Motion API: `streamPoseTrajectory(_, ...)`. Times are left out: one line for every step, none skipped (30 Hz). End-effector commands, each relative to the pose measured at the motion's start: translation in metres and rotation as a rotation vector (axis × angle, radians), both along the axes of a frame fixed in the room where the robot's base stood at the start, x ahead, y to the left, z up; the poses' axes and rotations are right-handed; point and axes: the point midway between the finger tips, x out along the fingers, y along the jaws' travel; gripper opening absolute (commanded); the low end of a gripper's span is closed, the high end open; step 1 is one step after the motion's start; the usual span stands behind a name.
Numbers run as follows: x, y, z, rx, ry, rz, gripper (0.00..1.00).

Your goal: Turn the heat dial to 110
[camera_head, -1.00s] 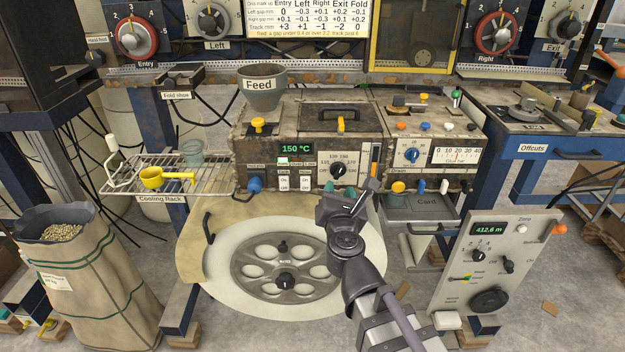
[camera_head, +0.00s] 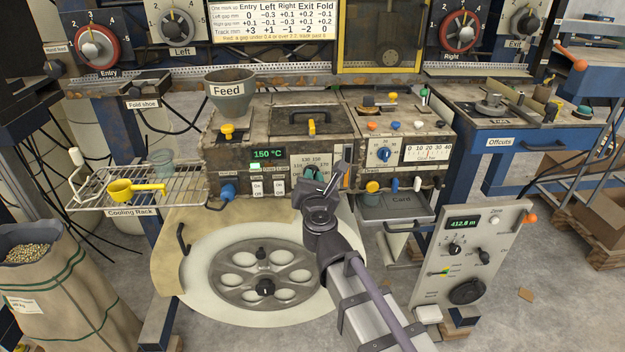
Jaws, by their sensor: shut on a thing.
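The heat dial's pale scale plate (camera_head: 307,160) is on the front of the brown machine, right of the green display (camera_head: 268,154), which reads 150 °C. My gripper (camera_head: 316,181) is at the dial, reaching up from the lower right, and is shut on its knob. The jaws and wrist cover most of the knob and the lower part of the scale, so the pointer's setting cannot be read.
A blue knob (camera_head: 228,192) and white switches sit left of the dial. The cooling rack (camera_head: 135,188) holds a yellow scoop (camera_head: 130,189).

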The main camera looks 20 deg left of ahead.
Motion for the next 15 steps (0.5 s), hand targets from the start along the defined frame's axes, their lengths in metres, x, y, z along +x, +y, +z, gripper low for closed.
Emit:
streamPoseTrajectory(-0.0001, 0.0, 0.0, 0.0, 0.0, 0.0, 0.04)
streamPoseTrajectory(-0.0001, 0.0, 0.0, 0.0, 0.0, 0.0, 0.01)
streamPoseTrajectory(-0.0001, 0.0, 0.0, 0.0, 0.0, 0.0, 0.0)
streamPoseTrajectory(-0.0001, 0.0, 0.0, 0.0, 0.0, 0.0, 0.0)
streamPoseTrajectory(-0.0001, 0.0, 0.0, 0.0, 0.0, 0.0, 0.0)
streamPoseTrajectory(-0.0001, 0.0, 0.0, 0.0, 0.0, 0.0, 0.0)
streamPoseTrajectory(-0.0001, 0.0, -0.0001, 0.0, 0.0, 0.0, 0.0)
streamPoseTrajectory(-0.0001, 0.0, -0.0001, -0.001, 0.0, 0.0, 0.0)
streamPoseTrajectory(-0.0001, 0.0, -0.0001, -0.002, -0.001, 0.0, 0.0)
streamPoseTrajectory(-0.0002, 0.0, -0.0001, -0.005, -0.002, 0.0, 0.0)
streamPoseTrajectory(-0.0002, 0.0, -0.0001, -0.007, -0.003, 0.0, 0.0)
streamPoseTrajectory(-0.0002, 0.0, -0.0001, -0.013, -0.005, 0.0, 0.0)
streamPoseTrajectory(-0.0002, 0.0, -0.0001, -0.018, -0.007, 0.0, 0.0)
streamPoseTrajectory(-0.0002, 0.0, -0.0001, -0.024, -0.01, 0.0, 0.0)
streamPoseTrajectory(-0.0002, 0.0, -0.0001, -0.034, -0.014, 0.0, 0.0)
